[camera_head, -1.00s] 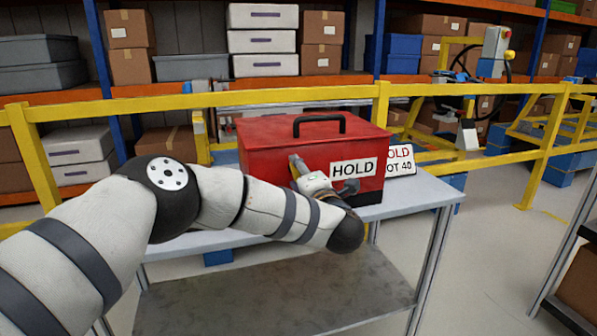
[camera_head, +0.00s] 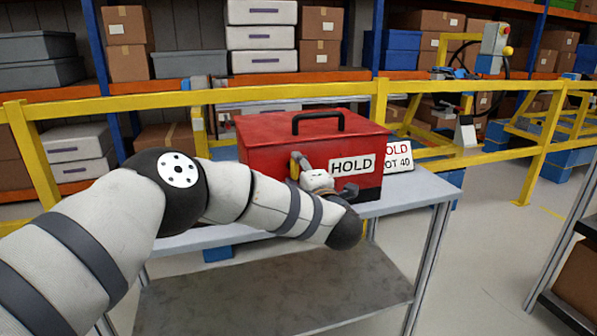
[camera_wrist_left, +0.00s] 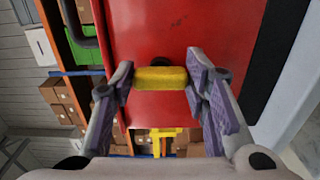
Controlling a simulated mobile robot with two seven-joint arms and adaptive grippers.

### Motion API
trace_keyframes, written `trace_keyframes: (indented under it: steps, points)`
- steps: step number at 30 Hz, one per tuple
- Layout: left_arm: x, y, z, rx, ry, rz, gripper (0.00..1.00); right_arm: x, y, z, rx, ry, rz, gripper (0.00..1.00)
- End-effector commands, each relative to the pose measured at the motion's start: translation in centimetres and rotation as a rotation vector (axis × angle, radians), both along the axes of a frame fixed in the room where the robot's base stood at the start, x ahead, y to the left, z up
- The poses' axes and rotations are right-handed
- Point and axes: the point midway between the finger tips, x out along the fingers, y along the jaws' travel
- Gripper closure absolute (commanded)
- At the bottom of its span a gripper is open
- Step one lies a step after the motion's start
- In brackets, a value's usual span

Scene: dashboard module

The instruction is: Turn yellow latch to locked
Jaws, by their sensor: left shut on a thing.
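The red box (camera_head: 262,150) stands on the grey table and has a black handle on its lid and a white HOLD label (camera_head: 351,166) on its front. The yellow latch (camera_head: 294,170) is on that front face, left of the label, and is partly hidden by my gripper. In the left wrist view the latch (camera_wrist_left: 160,78) is a short yellow bar lying across the picture against the red face. My left gripper (camera_head: 300,164) is shut on the latch, one finger at each end of the bar. My right gripper is in neither current view.
A white sign (camera_head: 398,156) stands behind the box's right side on the table (camera_head: 405,187). A yellow rail (camera_head: 300,92) and shelves with boxes are behind.

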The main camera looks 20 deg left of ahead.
Motion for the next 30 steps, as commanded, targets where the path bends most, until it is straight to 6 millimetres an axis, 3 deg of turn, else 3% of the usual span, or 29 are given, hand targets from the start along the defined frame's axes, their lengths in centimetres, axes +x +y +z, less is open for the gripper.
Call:
trace_keyframes:
  steps: [1,2,4,15,24,30]
  points:
    - [0.0,0.0,0.0,0.004,0.001,0.001,0.86,0.0,0.0,0.0,0.0,0.0,0.0,1.0]
    - [0.0,0.0,0.0,0.004,0.001,0.001,0.54,0.0,0.0,0.0,0.0,0.0,0.0,1.0]
    - [0.0,0.0,0.0,0.002,0.002,0.001,0.38,0.0,0.0,0.0,0.0,0.0,0.0,1.0]
    - [-0.5,-0.4,0.0,0.0,0.001,-0.001,0.38,0.0,0.0,0.0,0.0,0.0,0.0,1.0]
    - [-6.8,-4.7,-0.1,0.001,0.003,-0.004,0.38,0.0,0.0,0.0,0.0,0.0,0.0,1.0]
    - [-9.6,-6.5,0.0,0.001,0.002,-0.001,0.38,0.0,0.0,0.0,0.0,0.0,0.0,1.0]
